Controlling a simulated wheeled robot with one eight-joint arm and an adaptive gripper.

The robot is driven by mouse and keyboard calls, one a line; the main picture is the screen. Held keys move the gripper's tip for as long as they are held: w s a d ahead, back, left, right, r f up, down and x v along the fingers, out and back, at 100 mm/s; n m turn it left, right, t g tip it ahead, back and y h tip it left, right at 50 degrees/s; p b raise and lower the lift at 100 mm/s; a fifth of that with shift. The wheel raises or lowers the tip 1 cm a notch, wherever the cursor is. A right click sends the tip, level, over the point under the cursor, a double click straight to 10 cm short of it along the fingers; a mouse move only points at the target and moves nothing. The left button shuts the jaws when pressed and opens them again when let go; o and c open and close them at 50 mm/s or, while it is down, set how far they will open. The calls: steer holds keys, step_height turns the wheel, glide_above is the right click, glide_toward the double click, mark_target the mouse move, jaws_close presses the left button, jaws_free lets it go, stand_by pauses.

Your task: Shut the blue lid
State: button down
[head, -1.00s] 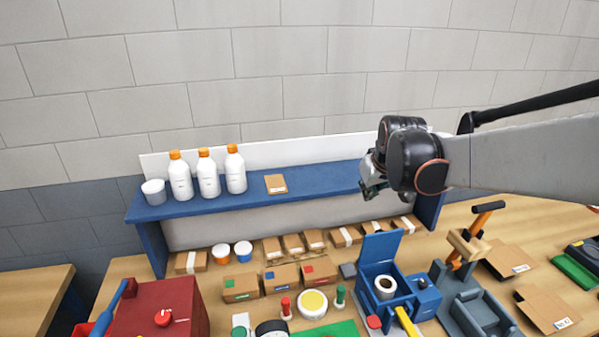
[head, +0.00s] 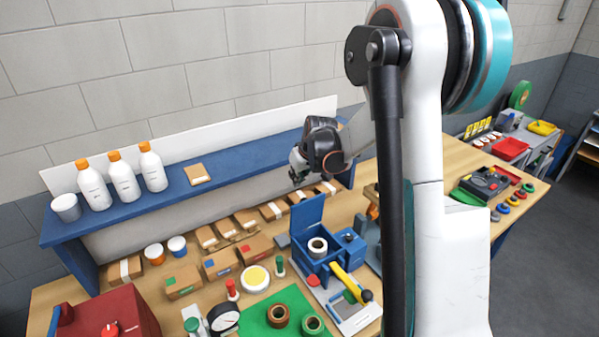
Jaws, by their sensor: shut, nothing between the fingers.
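The blue lid (head: 307,213) stands upright, open, at the back of a blue box (head: 324,263) on the wooden bench. A white roll with a dark centre (head: 317,246) sits in the open box. My gripper (head: 297,180) is shut and empty. It appears above and slightly left of the lid in the picture, in front of the blue shelf; its exact distance from the lid cannot be told. The fingertips are small and partly blurred against the shelf.
A green mat (head: 277,315) with rolls lies at front left. Small cartons (head: 223,263) line the bench to the left. Bottles (head: 123,177) stand on the blue shelf (head: 235,180). My arm hides part of the bench at right.

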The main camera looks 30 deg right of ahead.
mark_target(305, 211)
steer(key=s+f, duration=0.2)
steer(key=f, duration=0.1)
steer(key=shift+s+f, duration=0.2)
steer(key=shift+s, duration=0.15)
stand_by(0.4)
